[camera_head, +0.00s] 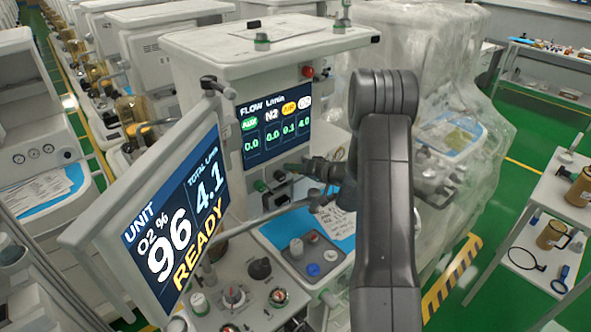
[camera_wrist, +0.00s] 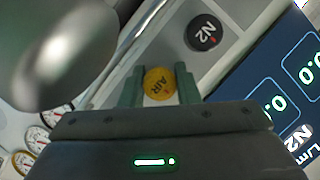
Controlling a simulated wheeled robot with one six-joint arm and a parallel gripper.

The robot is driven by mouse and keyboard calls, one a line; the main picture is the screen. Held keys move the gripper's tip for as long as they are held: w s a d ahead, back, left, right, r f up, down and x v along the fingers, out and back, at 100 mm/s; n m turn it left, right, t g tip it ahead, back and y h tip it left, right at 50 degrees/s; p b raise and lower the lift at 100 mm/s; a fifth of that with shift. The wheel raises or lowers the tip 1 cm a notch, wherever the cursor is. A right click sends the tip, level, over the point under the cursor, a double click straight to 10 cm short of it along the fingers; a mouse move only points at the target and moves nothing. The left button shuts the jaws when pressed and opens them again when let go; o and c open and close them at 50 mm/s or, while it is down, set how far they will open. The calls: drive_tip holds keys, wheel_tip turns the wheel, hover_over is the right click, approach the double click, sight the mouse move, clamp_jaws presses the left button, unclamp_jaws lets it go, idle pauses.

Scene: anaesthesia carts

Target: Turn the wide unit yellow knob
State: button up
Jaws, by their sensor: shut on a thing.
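The yellow knob (camera_wrist: 158,83), marked AIR, sits between the two green fingers of my gripper (camera_wrist: 160,86) in the wrist view. The fingers are closed on its two sides. In the head view my gripper (camera_head: 292,168) reaches left to the panel just below the flow display (camera_head: 276,125). The yellow knob is hidden there behind the fingers. A black N2 knob (camera_wrist: 205,33) is beside it in the wrist view, apart from the fingers.
A tilted monitor (camera_head: 165,215) reading READY stands at the left front of the unit. A grey bar (camera_head: 255,220) runs below my gripper. Below lies a work surface with knobs and a blue sheet (camera_head: 335,230). A blurred rounded grey shape (camera_wrist: 60,50) is close in the wrist view.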

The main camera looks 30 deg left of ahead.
idle(0.3)
drive_tip(key=o, duration=1)
drive_tip(key=shift+d, duration=0.1)
drive_tip(key=b+v, duration=0.3)
drive_tip(key=v, duration=1)
drive_tip(key=shift+d, duration=0.35)
drive_tip(key=p+x, duration=0.3)
drive_tip(key=x, duration=1.1)
drive_tip(key=shift+r, duration=0.15)
